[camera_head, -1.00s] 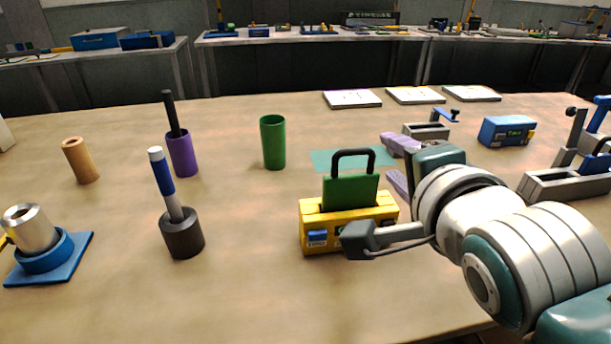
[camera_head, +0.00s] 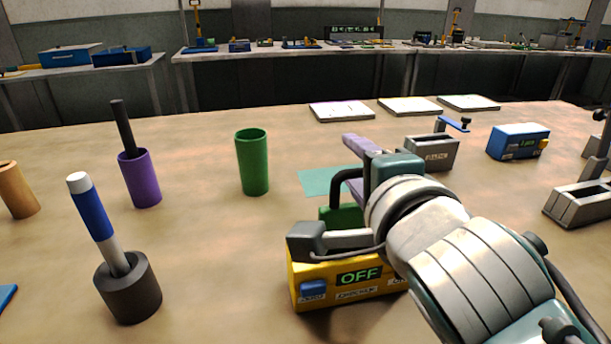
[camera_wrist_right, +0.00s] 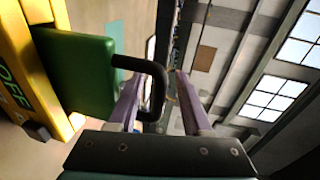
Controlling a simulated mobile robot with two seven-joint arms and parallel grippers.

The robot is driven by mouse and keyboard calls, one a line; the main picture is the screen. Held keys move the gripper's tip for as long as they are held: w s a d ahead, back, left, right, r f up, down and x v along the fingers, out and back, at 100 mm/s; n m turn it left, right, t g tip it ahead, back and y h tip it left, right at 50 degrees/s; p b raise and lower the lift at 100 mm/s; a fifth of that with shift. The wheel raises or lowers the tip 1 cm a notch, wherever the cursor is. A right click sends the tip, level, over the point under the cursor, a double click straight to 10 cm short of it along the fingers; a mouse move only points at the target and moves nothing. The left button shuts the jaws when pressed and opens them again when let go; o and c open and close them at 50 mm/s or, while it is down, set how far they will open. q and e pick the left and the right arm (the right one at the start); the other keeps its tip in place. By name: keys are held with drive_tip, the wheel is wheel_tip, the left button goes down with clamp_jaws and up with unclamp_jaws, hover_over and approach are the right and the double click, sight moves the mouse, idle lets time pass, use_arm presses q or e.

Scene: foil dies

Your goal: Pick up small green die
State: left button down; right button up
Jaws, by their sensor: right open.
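The small green die (camera_head: 340,215) is a green block with a black loop handle (camera_head: 338,187), set in the yellow box (camera_head: 350,288); my right arm hides part of it in the head view. My right gripper (camera_head: 358,163) is at the handle with its purple fingers apart. In the right wrist view, the green die (camera_wrist_right: 77,72) stands left of the fingers, and its handle (camera_wrist_right: 158,88) reaches between the fingers (camera_wrist_right: 160,95). I cannot tell whether either finger touches it. My left gripper is not in view.
A green cup (camera_head: 252,165), a purple cup (camera_head: 141,180) with a black rod, and a dark holder (camera_head: 129,288) with a blue-white rod stand left. A teal mat (camera_head: 322,182) lies behind the box. A grey device (camera_head: 430,153) and blue box (camera_head: 517,143) stand right.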

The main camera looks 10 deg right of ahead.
drive_tip(key=shift+w+f, duration=0.1)
drive_tip(key=shift+w, duration=0.25)
drive_tip(key=shift+s, duration=0.2)
drive_tip(key=shift+c, duration=0.3)
clamp_jaws()
idle(0.7)
